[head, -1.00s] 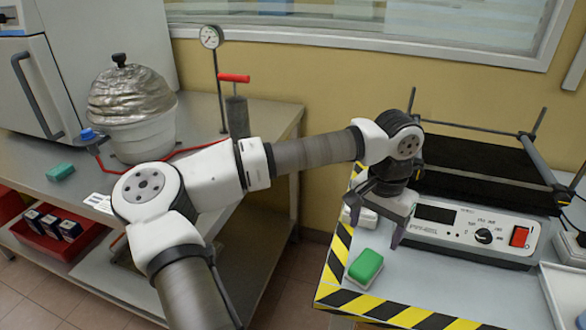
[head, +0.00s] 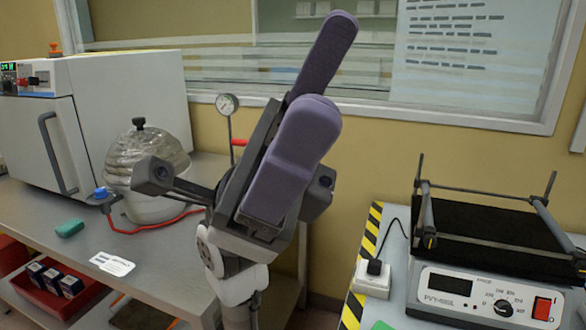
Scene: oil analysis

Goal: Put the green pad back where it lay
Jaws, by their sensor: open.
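My gripper (head: 324,72) is raised close to the camera in the middle of the head view, its purple fingers pointing up. It is open, and nothing shows between the fingers. A bright green pad (head: 382,325) shows only as a sliver at the bottom edge, on the right-hand table (head: 397,290); the rest of it is out of frame. A darker teal-green block (head: 70,228) lies on the left bench (head: 150,250), left of a white label card (head: 112,264). My gripper is well apart from both.
A shaker with a black platform (head: 490,230) and control panel (head: 490,300) stands on the right table, beside a white plug block (head: 373,277). The left bench holds an oven (head: 110,100) and a foil-covered vessel (head: 150,160). A red bin (head: 60,290) is below.

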